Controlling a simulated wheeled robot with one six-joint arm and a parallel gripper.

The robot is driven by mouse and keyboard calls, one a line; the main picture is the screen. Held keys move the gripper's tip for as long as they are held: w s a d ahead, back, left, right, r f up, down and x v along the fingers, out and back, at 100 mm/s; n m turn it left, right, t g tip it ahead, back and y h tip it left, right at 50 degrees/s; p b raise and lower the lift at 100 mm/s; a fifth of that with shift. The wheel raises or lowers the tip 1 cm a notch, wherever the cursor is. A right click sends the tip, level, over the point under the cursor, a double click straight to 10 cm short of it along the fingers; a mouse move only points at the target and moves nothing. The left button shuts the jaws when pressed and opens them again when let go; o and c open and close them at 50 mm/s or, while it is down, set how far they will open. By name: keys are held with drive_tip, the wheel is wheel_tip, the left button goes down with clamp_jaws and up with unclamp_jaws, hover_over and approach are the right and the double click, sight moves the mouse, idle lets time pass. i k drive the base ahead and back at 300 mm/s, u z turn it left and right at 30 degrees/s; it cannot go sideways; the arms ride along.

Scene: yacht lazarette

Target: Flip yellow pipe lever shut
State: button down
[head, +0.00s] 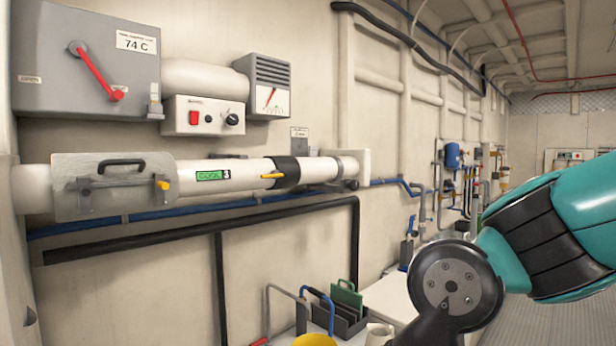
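A small yellow lever (272,176) sits on the front of a white pipe (245,172). It lies nearly horizontal, roughly along the pipe, and points left from a black collar (287,172). At the pipe's left end is a grey cover (75,172) with a black handle and a latch bar that has a yellow knob (162,185). My teal and black arm reaches in from the right, well away from the lever. My gripper is not visible; the arm runs out of the bottom edge.
Above the pipe are a grey box with a red lever (95,70), a switch panel (204,117) and a gauge (268,86). Blue and black pipes (200,229) run below. A rack (340,318) and a yellow item (314,340) stand low in the middle.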

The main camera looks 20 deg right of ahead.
sight(275, 175)
drive_tip(key=k, duration=0.65)
drive_tip(key=u, duration=0.7)
drive_tip(key=i, duration=1.25)
drive_tip(key=z, duration=0.6)
